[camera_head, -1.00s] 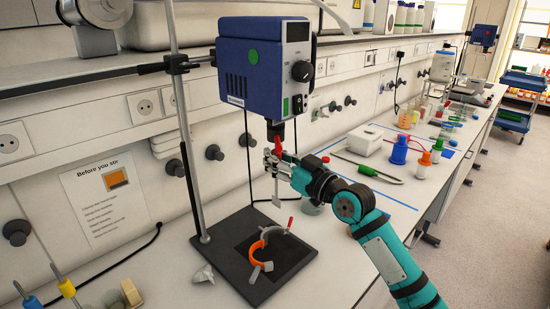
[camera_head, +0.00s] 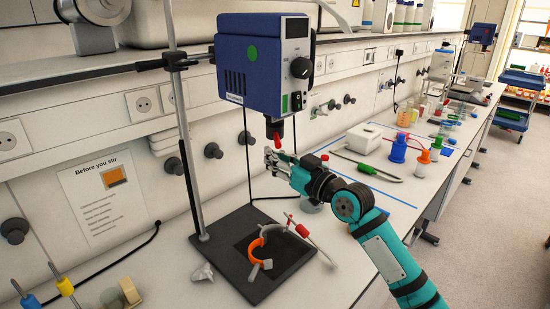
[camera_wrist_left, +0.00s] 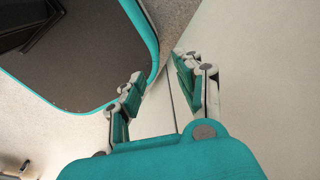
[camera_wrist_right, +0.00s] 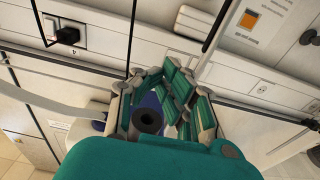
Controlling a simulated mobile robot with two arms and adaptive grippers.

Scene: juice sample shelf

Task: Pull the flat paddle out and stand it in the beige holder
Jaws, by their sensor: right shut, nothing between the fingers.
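The flat paddle, a thin grey rod with a red collar (camera_head: 302,231), lies tilted over the right side of the stand's base plate, beside the orange-and-grey ring (camera_head: 256,245). Its lower end reaches past the plate edge. My right gripper (camera_head: 271,158) is shut and empty, just below the blue stirrer motor's black chuck (camera_head: 275,128); its closed fingers also show in the right wrist view (camera_wrist_right: 172,88). A small beige block (camera_head: 130,292) is at the lower left; I cannot tell whether it is the holder. My left gripper (camera_wrist_left: 160,85) is open and empty in the left wrist view.
The stand's pole (camera_head: 188,150) rises left of the motor. Blue-topped and yellow-topped rods (camera_head: 66,287) are at the lower left edge. A white box (camera_head: 364,138), a green-handled tool (camera_head: 366,169) and coloured vessels stand along the bench to the right.

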